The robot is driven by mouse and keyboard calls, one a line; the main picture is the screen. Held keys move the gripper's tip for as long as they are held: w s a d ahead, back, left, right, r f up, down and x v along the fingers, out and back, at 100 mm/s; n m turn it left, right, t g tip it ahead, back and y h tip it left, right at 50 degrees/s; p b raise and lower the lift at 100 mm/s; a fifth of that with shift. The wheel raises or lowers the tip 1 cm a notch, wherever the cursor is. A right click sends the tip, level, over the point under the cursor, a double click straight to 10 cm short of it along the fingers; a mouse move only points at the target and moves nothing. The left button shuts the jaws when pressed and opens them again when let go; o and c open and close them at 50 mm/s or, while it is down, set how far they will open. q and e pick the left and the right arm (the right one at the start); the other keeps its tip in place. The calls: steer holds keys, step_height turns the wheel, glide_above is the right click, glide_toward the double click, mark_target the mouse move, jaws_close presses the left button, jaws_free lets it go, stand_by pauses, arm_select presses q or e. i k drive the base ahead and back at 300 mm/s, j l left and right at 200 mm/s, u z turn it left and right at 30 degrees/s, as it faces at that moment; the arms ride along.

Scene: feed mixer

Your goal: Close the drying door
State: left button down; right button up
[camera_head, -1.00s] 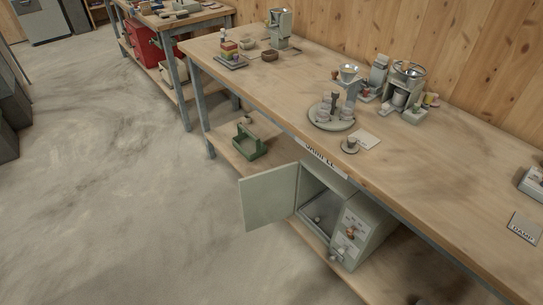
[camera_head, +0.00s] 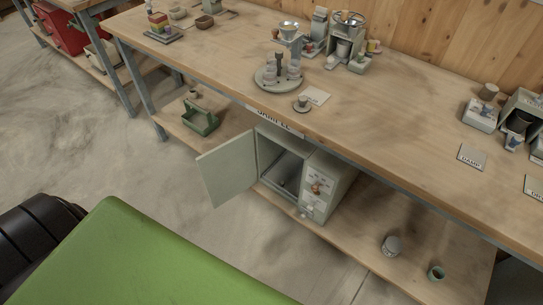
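The drying door (camera_head: 229,170) is a pale grey-green panel on the left side of a small cabinet oven (camera_head: 329,178) on the lower shelf under the long workbench. The door stands wide open, swung out to the left and toward me. The oven's dark interior (camera_head: 283,168) shows, and a control panel with small labels and knobs is to the right of the opening. Neither gripper can be made out in the head view. A large green surface and a black ribbed part at lower left look like parts of my own body.
The workbench (camera_head: 390,115) overhangs the oven. A green caddy (camera_head: 200,118) stands on the lower shelf left of the door. The concrete floor (camera_head: 150,185) before the door is clear.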

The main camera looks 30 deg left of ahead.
mark_target(229, 170)
steer(key=j+z, duration=0.2)
steer(key=j, duration=0.25)
steer(key=k+j+z, duration=0.1)
steer(key=j+z, duration=0.15)
steer(key=j, duration=0.2)
steer(key=j+z, duration=0.2)
steer(key=j, duration=0.25)
steer(key=k+j+z, duration=0.2)
steer(key=j, duration=0.2)
steer(key=k+j+z, duration=0.25)
steer(key=j, duration=0.2)
steer(key=k+j+z, duration=0.2)
steer(key=j, duration=0.15)
steer(key=k+j, duration=0.15)
steer(key=j, duration=0.2)
steer(key=k+j, duration=0.2)
steer(key=j, duration=0.2)
steer(key=k+j, duration=0.15)
steer(key=j, duration=0.2)
steer(key=k+j, duration=0.15)
steer(key=j, duration=0.2)
steer(key=k+j, duration=0.2)
steer(key=j, duration=0.2)
